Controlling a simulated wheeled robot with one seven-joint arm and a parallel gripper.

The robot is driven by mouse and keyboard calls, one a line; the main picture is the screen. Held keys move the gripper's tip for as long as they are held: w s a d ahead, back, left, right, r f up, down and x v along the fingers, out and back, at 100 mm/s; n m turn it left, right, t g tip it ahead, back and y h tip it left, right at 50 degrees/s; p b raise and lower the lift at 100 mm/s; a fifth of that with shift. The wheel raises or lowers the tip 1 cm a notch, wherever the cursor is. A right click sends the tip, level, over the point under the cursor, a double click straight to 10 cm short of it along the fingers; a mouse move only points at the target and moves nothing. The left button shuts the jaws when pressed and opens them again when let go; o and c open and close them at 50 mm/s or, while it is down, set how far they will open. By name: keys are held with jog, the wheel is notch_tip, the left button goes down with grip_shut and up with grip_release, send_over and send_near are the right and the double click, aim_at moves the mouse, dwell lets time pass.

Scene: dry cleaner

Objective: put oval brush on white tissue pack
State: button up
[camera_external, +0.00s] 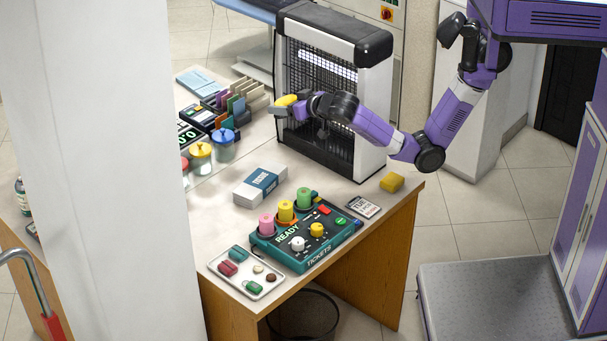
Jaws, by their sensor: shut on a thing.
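My gripper (291,107) is at the end of my purple arm, raised above the counter in front of the black mesh heater-like unit. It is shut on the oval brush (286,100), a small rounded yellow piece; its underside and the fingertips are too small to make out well. The white tissue pack (247,194), a white box with a dark blue label band, lies flat on the counter, below and to the left of my gripper in the picture. Its top is clear, and the brush is well apart from it.
A teal ticket machine (276,256) with coloured rolls stands in front of the pack. A tray (262,292) of small items lies at the front. The mesh unit (330,95) stands behind.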

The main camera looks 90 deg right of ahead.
jog(key=w+d+f, duration=0.1)
jog(key=w+f, duration=0.1)
jog(key=w, duration=0.2)
send_over(274, 170)
jog(key=shift+n+y, duration=0.3)
notch_tip(274, 170, down, 15)
jog(key=shift+f+p, duration=0.1)
jog(key=shift+p, duration=0.3)
jog(key=shift+t, duration=0.3)
jog(key=shift+d+f, duration=0.1)
jog(key=shift+f, duration=2.1)
jog(key=shift+f, duration=0.15)
jog(key=o, duration=1.4)
